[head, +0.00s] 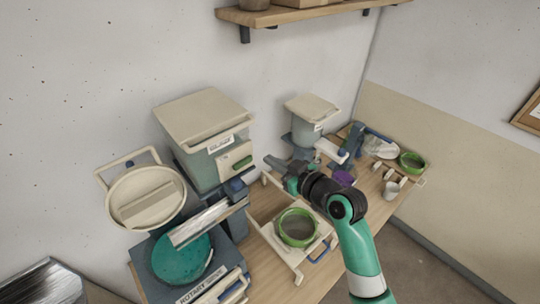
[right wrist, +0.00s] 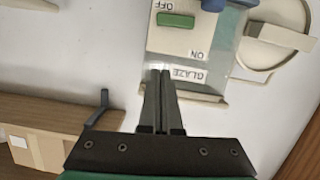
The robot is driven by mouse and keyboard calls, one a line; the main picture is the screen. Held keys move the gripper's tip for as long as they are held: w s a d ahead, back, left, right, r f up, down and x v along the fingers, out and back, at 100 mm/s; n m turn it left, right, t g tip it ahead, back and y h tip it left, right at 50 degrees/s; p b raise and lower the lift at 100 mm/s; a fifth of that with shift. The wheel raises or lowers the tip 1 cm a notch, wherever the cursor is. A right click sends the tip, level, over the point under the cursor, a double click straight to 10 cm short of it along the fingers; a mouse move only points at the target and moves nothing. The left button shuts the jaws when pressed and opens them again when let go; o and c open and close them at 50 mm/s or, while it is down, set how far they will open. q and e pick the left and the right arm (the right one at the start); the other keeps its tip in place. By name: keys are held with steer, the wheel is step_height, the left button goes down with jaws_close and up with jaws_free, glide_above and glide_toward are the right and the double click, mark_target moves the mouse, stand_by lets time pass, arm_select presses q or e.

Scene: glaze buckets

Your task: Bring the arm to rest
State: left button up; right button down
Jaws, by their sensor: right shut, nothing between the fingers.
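My right arm comes in from the lower right in the head view. Its gripper (head: 276,165) is in the air in front of the big glaze bucket (head: 203,128), to the right of its switch panel. In the right wrist view the two fingers (right wrist: 161,74) are together with nothing between them. Beyond them the bucket's white panel (right wrist: 180,38) shows upside down, with a green switch and the words ON and OFF. Whether the fingertips touch anything there cannot be told; a gap seems to remain. My left gripper is not in view.
A teal round table (head: 181,259) marked "rotary" stands at the lower left, under a round cream lid (head: 146,197). A green-rimmed sieve (head: 298,228) sits on a cream frame below my right gripper. A smaller bucket (head: 307,122) stands behind. A wooden shelf (head: 300,14) hangs above.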

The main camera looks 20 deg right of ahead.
steer(key=s+a+r+n+t+y+p, duration=0.1)
steer(key=s+a+r+t, duration=0.15)
steer(key=r, duration=0.85)
steer(key=s+a+r+n+t+y+p, duration=0.1)
steer(key=s+a+r+t+p, duration=0.15)
steer(key=r, duration=0.95)
steer(key=s+d+r+m+t+h, duration=0.1)
steer(key=s+r+t, duration=0.3)
steer(key=s+r, duration=0.4)
steer(key=s+d+r+m+t+h, duration=0.1)
steer(key=s+r+m+t+h, duration=0.2)
steer(key=s+r, duration=0.6)
step_height(320, 180, up, 2)
steer(key=shift+s+d+m+t, duration=0.3)
steer(key=shift+d+m+t, duration=0.1)
steer(key=shift+m, duration=0.2)
